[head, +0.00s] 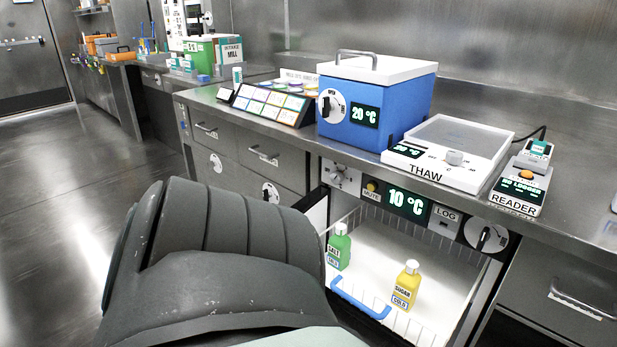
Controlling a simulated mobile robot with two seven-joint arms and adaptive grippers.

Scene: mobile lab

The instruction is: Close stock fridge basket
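The stock fridge (408,202) is built in under the counter, and its display reads 10 °C. Its white wire basket (447,268) is pulled out, with a blue handle (360,298) along its front edge. Part of the fridge door (317,212) shows open at the left of the opening. A large dark part of my own arm fills the lower middle and hides part of the door and of the basket's left side. Neither gripper is in view.
On the counter above stand a blue box (345,118) showing 20 °C, a thaw plate (449,150) and a reader (522,180). Closed drawers (264,155) lie left of the fridge, another drawer (575,300) right. Open floor (75,190) lies at the left.

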